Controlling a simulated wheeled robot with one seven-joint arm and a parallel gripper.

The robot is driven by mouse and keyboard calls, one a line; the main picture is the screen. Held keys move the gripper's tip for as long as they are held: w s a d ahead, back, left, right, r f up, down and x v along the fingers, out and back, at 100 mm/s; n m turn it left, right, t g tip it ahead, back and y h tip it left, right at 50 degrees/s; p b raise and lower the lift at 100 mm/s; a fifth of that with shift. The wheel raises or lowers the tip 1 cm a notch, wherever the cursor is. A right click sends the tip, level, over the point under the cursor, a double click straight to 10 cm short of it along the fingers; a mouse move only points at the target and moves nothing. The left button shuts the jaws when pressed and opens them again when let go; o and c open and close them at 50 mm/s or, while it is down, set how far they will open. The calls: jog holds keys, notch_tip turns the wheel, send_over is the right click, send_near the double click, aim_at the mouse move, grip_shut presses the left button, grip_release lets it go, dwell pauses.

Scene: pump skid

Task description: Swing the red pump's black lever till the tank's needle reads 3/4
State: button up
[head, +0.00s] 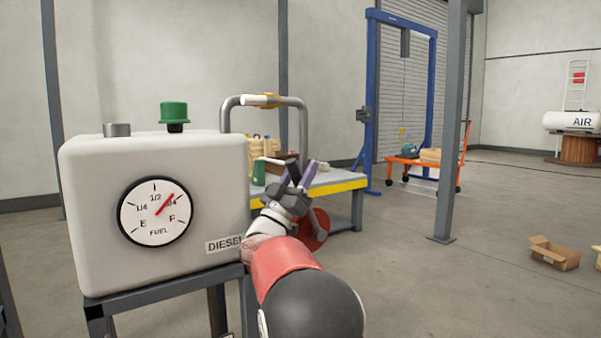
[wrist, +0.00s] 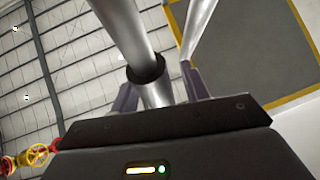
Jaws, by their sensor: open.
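The white diesel tank (head: 95,190) stands at left in the head view. Its round fuel gauge (head: 140,222) has a red needle (head: 165,204) pointing up and right, at about the 3/4 mark. My gripper (head: 298,172) is right of the tank with its purple fingers apart. In the wrist view my gripper (wrist: 160,90) is open, with a grey metal rod (wrist: 122,25) with a black collar (wrist: 146,70) running between the fingers. I cannot tell whether this rod is the black lever. The red pump (head: 318,230) is mostly hidden behind my arm.
A workbench (head: 340,184) with a yellow edge stands behind my gripper. A bent grey pipe (head: 303,120) rises beside the tank. A grey post (head: 449,140) and cardboard box (head: 554,254) stand right; the floor between is clear.

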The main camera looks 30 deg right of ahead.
jog(key=v, duration=0.7)
jog(key=shift+a+f+b, duration=0.25)
jog(key=shift+f+b, duration=0.05)
jog(key=shift+b, duration=0.05)
dwell(0.7)
